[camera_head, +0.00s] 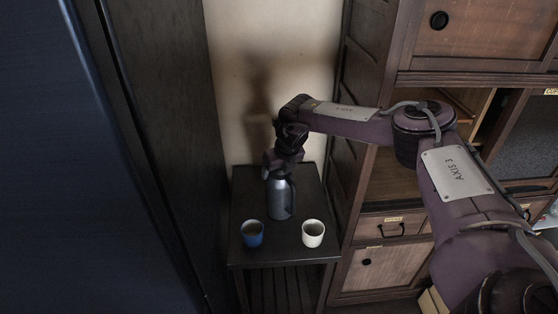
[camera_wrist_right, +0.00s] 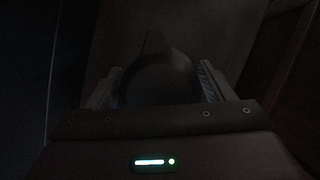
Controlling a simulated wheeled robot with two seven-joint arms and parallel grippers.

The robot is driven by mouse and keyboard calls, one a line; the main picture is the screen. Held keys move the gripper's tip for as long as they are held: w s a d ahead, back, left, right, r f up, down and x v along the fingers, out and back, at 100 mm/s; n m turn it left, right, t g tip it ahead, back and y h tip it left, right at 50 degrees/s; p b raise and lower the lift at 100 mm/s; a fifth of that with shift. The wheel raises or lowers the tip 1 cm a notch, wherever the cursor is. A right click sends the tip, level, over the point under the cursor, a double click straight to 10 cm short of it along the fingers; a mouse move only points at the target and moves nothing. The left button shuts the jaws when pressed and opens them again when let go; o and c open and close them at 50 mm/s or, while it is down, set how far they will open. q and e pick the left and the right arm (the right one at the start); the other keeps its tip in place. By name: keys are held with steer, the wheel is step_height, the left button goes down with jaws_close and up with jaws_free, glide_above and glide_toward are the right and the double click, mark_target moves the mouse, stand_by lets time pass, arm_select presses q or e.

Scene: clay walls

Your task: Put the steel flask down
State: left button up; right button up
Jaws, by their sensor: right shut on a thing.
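The steel flask (camera_head: 280,199) is upright at the small dark table (camera_head: 291,254), behind two cups. My right gripper (camera_head: 278,170) is over its top and shut on it. In the right wrist view the flask's dark round top (camera_wrist_right: 160,80) lies between the two fingers of my right gripper (camera_wrist_right: 160,88). I cannot tell whether the flask's base touches the table top. My left gripper is not in view.
A blue cup (camera_head: 252,233) and a white cup (camera_head: 313,233) stand at the table's front, close to the flask. A wooden cabinet (camera_head: 382,228) stands at the right, a dark panel (camera_head: 165,120) at the left, and a pale wall (camera_head: 240,60) behind.

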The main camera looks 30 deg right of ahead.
steer(key=shift+w, duration=0.15)
steer(key=o, duration=2.1)
steer(key=shift+s+f, duration=0.15)
steer(key=shift+s, duration=0.05)
steer(key=shift+c, duration=0.2)
